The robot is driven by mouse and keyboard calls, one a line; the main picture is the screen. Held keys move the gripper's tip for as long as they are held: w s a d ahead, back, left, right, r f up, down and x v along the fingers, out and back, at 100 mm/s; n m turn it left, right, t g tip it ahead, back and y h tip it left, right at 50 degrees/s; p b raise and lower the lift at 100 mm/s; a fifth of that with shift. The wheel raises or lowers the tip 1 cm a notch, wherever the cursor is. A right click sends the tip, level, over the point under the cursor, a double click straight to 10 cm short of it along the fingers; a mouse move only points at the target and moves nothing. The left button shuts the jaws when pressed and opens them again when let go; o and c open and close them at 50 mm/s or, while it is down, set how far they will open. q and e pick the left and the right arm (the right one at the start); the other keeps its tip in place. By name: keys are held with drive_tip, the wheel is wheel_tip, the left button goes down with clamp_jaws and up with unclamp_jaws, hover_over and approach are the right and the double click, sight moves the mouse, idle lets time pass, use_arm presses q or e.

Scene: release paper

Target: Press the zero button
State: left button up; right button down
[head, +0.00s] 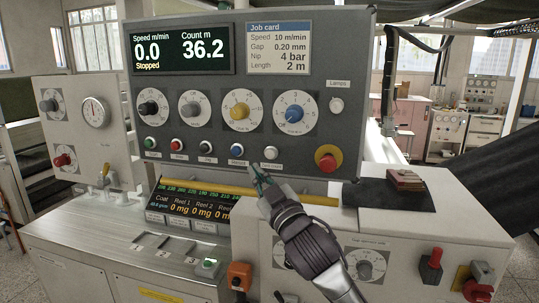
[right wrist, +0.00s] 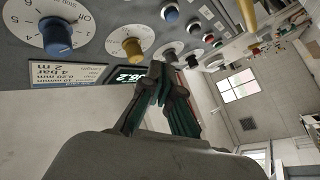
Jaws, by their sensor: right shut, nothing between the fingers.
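A row of small push buttons runs along the lower edge of the control panel in the head view. The white button (head: 271,153) is at its right end, with the blue button (head: 237,150) to its left. Their labels are too small to read surely, so I cannot tell which one is marked zero. My right gripper (head: 261,172) is shut and empty, its tips just below and left of the white button; contact cannot be told. In the right wrist view its fingers (right wrist: 158,75) are together, and the blue button (right wrist: 170,14) shows above them. My left gripper is out of view.
Above the buttons are several dials, including a blue-knobbed one (head: 294,114), and a display (head: 184,47) reading 0.0, Stopped and 36.2. A red knob on yellow (head: 327,160) sits to the right. A yellow bar (head: 300,196) crosses below the panel.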

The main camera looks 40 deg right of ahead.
sight(269, 159)
drive_tip(key=shift+w+d, duration=0.1)
drive_tip(key=shift+w+d, duration=1.4)
drive_tip(key=shift+d, duration=0.25)
drive_tip(key=shift+w+d, duration=1.4)
drive_tip(key=shift+d, duration=0.2)
drive_tip(key=shift+w+d, duration=0.25)
drive_tip(key=shift+d, duration=0.1)
drive_tip(key=shift+w+d, duration=0.3)
drive_tip(key=shift+d, duration=0.05)
drive_tip(key=shift+s+a, duration=0.1)
drive_tip(key=shift+a, duration=0.05)
drive_tip(key=shift+s+a, duration=0.45)
drive_tip(key=shift+a, duration=0.05)
